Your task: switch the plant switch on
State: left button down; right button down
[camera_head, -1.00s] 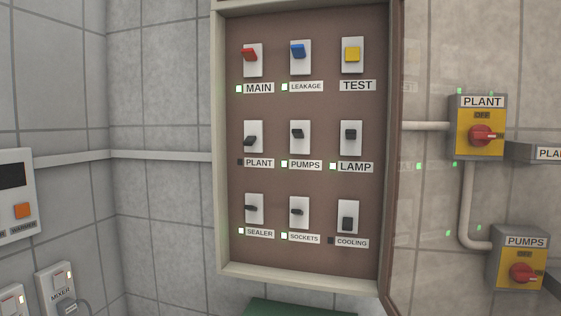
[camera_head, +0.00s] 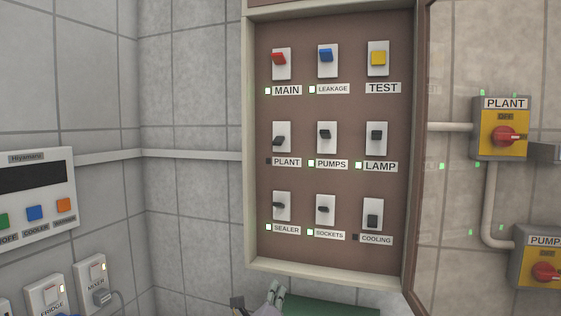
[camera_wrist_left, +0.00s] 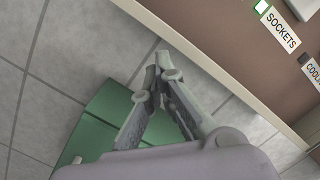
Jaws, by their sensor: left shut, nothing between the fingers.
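The plant switch (camera_head: 279,140) is a dark lever on a white plate in the left of the panel's middle row. Its lever points down, and the indicator (camera_head: 268,161) by its PLANT label is dark. A yellow rotary box (camera_head: 503,132) with a red knob, also labelled PLANT, is on the wall to the right. My left gripper (camera_head: 276,291) is at the bottom of the head view, below the panel and well under the plant switch. In the left wrist view its fingertips (camera_wrist_left: 157,82) meet with nothing between them, near the panel's lower edge. My right gripper is not in view.
The panel frame (camera_head: 330,275) surrounds several other switches; most indicators are lit, COOLING's (camera_head: 355,237) is dark. A clear door (camera_head: 425,200) stands open at the right. A green object (camera_head: 330,307) lies below. A wall controller (camera_head: 35,195) and sockets are at left.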

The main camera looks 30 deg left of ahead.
pick_arm(q)
notch_tip(320, 180, up, 13)
jog(key=m+t, duration=0.3)
jog(key=m, duration=0.1)
jog(key=m+t, duration=0.4)
jog(key=m, duration=0.3)
send_near(279, 149)
jog(key=a+v, duration=0.1)
jog(key=v, duration=0.3)
jog(key=shift+d+r, duration=0.1)
jog(key=shift+d, duration=0.35)
jog(key=p+x, duration=0.3)
jog(key=x, duration=0.7)
jog(key=shift+w, duration=0.1)
